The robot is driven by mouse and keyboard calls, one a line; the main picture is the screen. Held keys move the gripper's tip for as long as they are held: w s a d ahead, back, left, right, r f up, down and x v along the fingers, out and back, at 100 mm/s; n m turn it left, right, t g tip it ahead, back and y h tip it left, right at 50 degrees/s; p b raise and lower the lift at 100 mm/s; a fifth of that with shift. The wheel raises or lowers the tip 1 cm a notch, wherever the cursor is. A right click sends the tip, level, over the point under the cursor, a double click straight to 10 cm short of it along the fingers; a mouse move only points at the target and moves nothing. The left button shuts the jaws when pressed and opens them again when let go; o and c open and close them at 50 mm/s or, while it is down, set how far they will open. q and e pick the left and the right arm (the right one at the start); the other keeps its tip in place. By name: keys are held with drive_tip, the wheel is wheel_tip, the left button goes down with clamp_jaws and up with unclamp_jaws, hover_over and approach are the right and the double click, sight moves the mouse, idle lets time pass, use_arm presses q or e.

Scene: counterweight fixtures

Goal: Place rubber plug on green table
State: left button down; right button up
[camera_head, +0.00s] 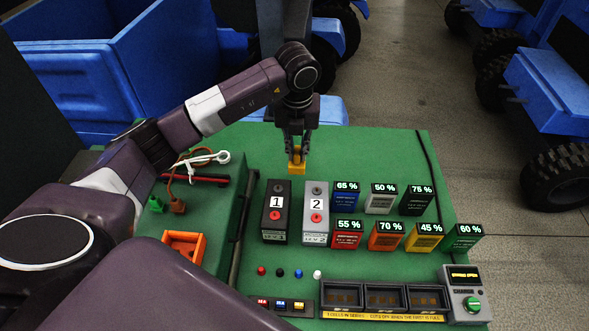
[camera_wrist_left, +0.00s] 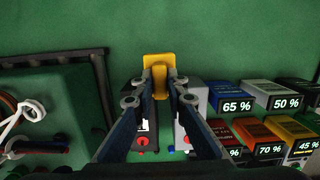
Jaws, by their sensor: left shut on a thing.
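My left gripper (camera_head: 297,150) points down at the far middle of the green table (camera_head: 385,155). It is shut on a yellow piece, which I take for the rubber plug (camera_head: 296,167). In the left wrist view the yellow plug (camera_wrist_left: 158,61) shows between and beyond the fingertips (camera_wrist_left: 160,80). The plug is just behind the boxes marked 1 (camera_head: 276,203) and 2 (camera_head: 316,203). I cannot tell whether it touches the table. My right gripper is not in view.
Several coloured blocks with percent displays, among them a blue one (camera_head: 346,200), stand to the right. A three-slot charger (camera_head: 387,298) is at the front. A raised green block with cables and an orange holder (camera_head: 184,245) is at left. The far right tabletop is clear.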

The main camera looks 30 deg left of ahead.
sight(297, 165)
use_arm(q)
wheel_tip(297, 165, down, 5)
drive_tip(key=shift+f+p, duration=0.2)
drive_tip(key=shift+p, duration=0.2)
wheel_tip(297, 165, down, 4)
drive_tip(key=shift+f+p, duration=0.15)
drive_tip(key=shift+p, duration=0.3)
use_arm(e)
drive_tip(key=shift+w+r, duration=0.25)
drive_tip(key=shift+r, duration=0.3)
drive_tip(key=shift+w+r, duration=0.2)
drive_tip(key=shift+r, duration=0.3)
use_arm(q)
drive_tip(key=shift+f, duration=0.1)
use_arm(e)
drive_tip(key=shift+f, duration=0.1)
use_arm(q)
drive_tip(key=c, duration=1.9)
unclamp_jaws()
drive_tip(key=shift+c, duration=0.2)
